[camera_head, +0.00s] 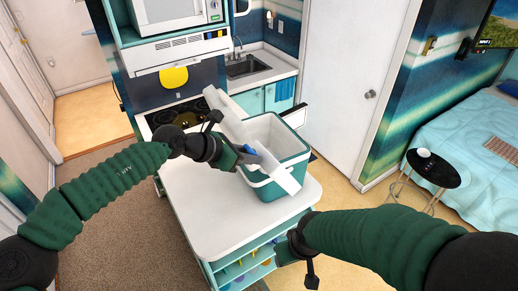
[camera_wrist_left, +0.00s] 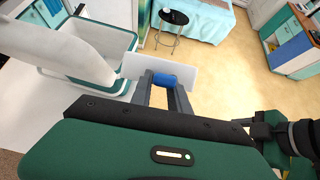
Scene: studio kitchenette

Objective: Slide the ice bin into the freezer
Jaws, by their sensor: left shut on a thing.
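A green and white box (camera_head: 281,135) stands open on a white-topped cart (camera_head: 205,215); its rim also shows in the left wrist view (camera_wrist_left: 125,42). A long white piece (camera_head: 226,112) lies slantwise across the box's near left side. My left gripper (camera_head: 247,152) is at this piece, beside the box. In the left wrist view its fingers (camera_wrist_left: 165,88) are shut on a small blue part (camera_wrist_left: 164,80), with a white panel (camera_wrist_left: 190,75) just beyond. I cannot tell which piece is the ice bin, and no freezer is clearly seen. My right gripper (camera_head: 300,255) is low at the cart's front right; its fingers are unclear.
A stove (camera_head: 180,113) and a sink (camera_head: 247,66) are behind the cart. A small black round table (camera_head: 433,168) and a bed (camera_head: 470,125) are at the right. Shelves with small items (camera_head: 240,268) are under the cart top. The cart's front top is clear.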

